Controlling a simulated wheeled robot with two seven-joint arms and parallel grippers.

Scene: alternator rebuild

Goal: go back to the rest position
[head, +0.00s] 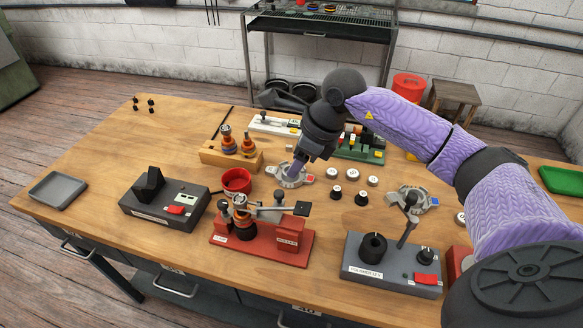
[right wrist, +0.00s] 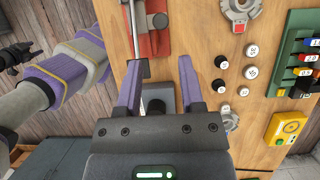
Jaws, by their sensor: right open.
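My right gripper (head: 297,170) hangs over the workbench (head: 90,200), its arm reaching in from the right of the head view. In the right wrist view its two purple fingers (right wrist: 159,82) stand well apart with nothing held between them. Part of a grey unit shows below and between the fingers, with a gap to the bench. In the head view the fingers overlap a round metal housing (head: 292,178), but the wrist view shows that housing well off to the side. My left gripper cannot be made out in either view.
The red fixture (head: 262,240) stands at the front middle. The grey polisher (head: 390,275) is at front right, a black-grey unit (head: 165,205) at left, a red cup (head: 237,180) between. Several small caps and a green rack (head: 360,153) lie behind. The left bench corner holds a grey tray (head: 58,188).

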